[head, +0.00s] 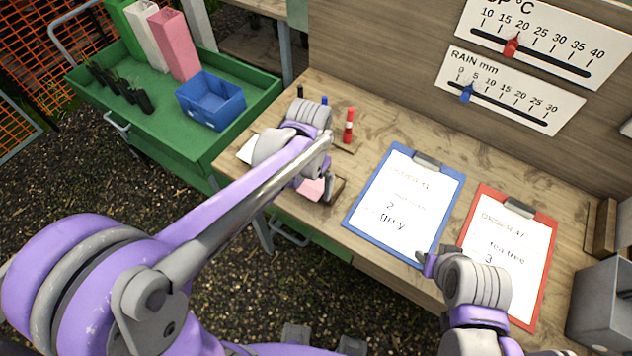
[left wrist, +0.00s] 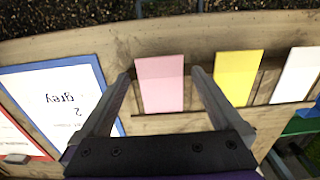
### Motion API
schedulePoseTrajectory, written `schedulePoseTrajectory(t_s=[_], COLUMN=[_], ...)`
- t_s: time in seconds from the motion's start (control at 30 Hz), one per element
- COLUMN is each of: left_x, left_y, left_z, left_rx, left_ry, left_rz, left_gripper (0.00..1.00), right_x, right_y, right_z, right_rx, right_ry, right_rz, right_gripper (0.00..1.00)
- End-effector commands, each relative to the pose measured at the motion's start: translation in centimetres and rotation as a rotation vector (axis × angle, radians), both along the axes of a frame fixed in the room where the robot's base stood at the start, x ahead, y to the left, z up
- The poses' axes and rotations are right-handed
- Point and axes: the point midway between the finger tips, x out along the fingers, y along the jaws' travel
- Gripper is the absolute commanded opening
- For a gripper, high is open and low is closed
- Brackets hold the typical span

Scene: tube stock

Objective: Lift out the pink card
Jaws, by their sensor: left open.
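The pink card (left wrist: 160,84) stands in a wooden holder (left wrist: 190,122) on the bench, in a row with a yellow card (left wrist: 237,77) and a white card (left wrist: 297,75). In the left wrist view my left gripper (left wrist: 161,73) is open, with one finger on each side of the pink card and a gap on both sides. In the head view the left gripper (head: 322,190) is at the bench's front edge and part of the pink card (head: 311,189) shows beside it; the arm hides the yellow card. My right gripper (head: 428,262) is over the clipboards; its jaws are unclear.
A blue clipboard (head: 352,217) and a red clipboard (head: 549,232) lie on the bench. A green trolley (head: 225,128) with a blue bin (head: 211,99) is at the left. Gauges hang on the back board.

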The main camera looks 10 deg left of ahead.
Motion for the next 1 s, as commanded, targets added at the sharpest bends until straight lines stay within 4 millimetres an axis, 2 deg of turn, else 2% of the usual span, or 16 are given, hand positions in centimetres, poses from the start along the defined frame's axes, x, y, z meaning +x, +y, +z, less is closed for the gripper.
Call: schedulePoseTrajectory(t_s=[0.4,0.8,0.83,1.0], left_x=[-0.02,0.0,0.0,0.0], left_y=[0.01,0.01,0.01,0.01], left_z=[-0.16,-0.12,-0.12,-0.11], left_rx=[0.0,0.0,0.0,0.0], left_ry=[0.0,0.0,0.0,0.0], left_rz=[0.0,0.0,0.0,0.0], left_gripper=[0.98,0.26,0.22,0.22], right_x=[-0.1,-0.07,-0.07,-0.07], right_y=[0.0,0.0,0.0,0.0], right_z=[-0.22,-0.17,-0.17,-0.17], right_rx=[0.0,0.0,0.0,0.0], right_ry=[0.002,0.001,0.001,0.001], right_rz=[0.0,0.0,0.0,0.0], right_gripper=[0.45,0.45,0.45,0.45])
